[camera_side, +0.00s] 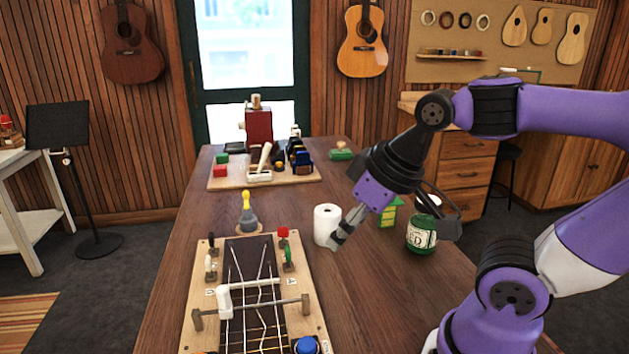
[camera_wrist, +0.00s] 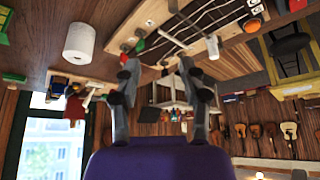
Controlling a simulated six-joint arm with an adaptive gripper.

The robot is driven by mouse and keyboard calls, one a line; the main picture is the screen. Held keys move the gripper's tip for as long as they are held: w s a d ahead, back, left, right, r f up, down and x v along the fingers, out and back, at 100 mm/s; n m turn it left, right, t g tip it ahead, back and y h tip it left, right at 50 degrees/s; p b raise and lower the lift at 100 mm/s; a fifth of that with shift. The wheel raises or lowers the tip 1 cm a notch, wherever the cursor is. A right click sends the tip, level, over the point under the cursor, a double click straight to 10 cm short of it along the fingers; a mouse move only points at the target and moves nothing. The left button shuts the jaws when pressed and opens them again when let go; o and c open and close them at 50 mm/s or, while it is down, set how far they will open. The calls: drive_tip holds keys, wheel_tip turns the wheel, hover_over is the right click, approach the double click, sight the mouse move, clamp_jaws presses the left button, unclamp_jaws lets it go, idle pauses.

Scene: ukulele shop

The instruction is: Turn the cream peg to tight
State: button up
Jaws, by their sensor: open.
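The cream peg (camera_side: 209,263) stands at the left edge of the ukulele headstock board (camera_side: 315,300) in the side view, just in front of a black peg (camera_side: 211,241). A red peg (camera_side: 283,234) and a green peg (camera_side: 288,255) stand on the board's right side. My gripper (camera_side: 393,232) is open and empty, above the table to the right of the board and apart from every peg. In the wrist view my gripper (camera_wrist: 160,68) shows its two fingers spread, with the board (camera_wrist: 150,12) beyond them. I cannot pick out the cream peg there.
A white roll (camera_side: 326,226) stands close to my gripper's left finger. A green jar (camera_side: 421,236) and a green-yellow block (camera_side: 389,214) are near its right. A white-handled crossbar (camera_side: 270,311) spans the strings. A yellow-topped tool (camera_side: 246,213) stands behind the board.

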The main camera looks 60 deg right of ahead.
drive_tip(key=w+r+m, duration=0.2)
drive_tip(key=w+r, duration=0.1)
drive_tip(key=w, duration=0.3)
drive_tip(key=m+g+h, duration=0.2)
drive_tip(key=m+h, duration=0.1)
drive_tip(key=m, duration=0.4)
hover_over(208, 259)
drive_tip(key=s+a, duration=0.3)
wheel_tip(208, 259, down, 6)
drive_tip(key=x, duration=1)
drive_tip(key=shift+d+f, duration=0.15)
drive_tip(key=shift+f, duration=0.05)
clamp_jaws()
